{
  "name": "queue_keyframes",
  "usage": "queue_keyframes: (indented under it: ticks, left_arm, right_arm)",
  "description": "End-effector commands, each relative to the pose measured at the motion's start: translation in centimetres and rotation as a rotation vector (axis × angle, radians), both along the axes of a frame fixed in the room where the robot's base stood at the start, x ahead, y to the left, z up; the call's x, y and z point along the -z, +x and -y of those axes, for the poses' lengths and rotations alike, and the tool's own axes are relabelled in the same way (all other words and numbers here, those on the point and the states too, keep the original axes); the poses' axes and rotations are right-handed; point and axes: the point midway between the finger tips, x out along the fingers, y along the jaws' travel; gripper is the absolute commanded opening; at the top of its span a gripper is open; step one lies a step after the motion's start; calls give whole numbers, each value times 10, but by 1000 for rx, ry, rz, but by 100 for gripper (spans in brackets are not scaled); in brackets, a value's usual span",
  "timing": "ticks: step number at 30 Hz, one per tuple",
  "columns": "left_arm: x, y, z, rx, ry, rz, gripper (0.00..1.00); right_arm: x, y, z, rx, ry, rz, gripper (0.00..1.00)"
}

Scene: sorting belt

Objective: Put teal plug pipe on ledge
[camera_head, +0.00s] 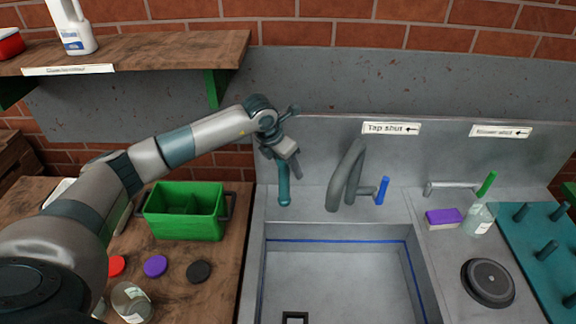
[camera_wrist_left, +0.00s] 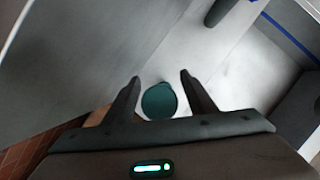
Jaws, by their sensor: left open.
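The teal plug pipe (camera_head: 284,184) stands upright on the grey ledge (camera_head: 312,198) behind the sink basin, left of the tap. Its lower end is wider. My left gripper (camera_head: 282,164) is open above and around the pipe's upper part, pointing down. In the left wrist view the pipe's round teal end (camera_wrist_left: 160,101) shows between the two open fingers (camera_wrist_left: 160,77), with gaps on both sides. I cannot tell whether a finger touches it. My right gripper is not in view.
The grey tap (camera_head: 347,178) with a blue handle (camera_head: 382,190) stands right of the pipe. The sink basin (camera_head: 340,280) has a dark square drain (camera_head: 295,317). A green crate (camera_head: 185,227) sits on the wooden counter at left. A purple sponge (camera_head: 443,217) lies at right.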

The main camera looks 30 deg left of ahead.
Motion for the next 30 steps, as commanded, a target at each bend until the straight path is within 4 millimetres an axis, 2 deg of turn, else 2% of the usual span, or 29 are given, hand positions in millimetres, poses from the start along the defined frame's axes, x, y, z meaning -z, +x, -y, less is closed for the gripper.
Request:
queue_keyframes:
  ticks: [1,8,18,24,30]
  left_arm:
    - [-3,0,0,0,0,0,51]
    - [-20,-8,-4,-1,1,3,51]
    - [-76,-29,-11,1,1,6,51]
    - [-101,-39,-14,0,-1,3,51]
    - [-111,-43,-15,0,-1,0,51]
  right_arm:
    - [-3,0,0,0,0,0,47]
    - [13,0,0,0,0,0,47]
    - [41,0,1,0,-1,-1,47]
    - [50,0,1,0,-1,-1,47]
    - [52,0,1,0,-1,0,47]
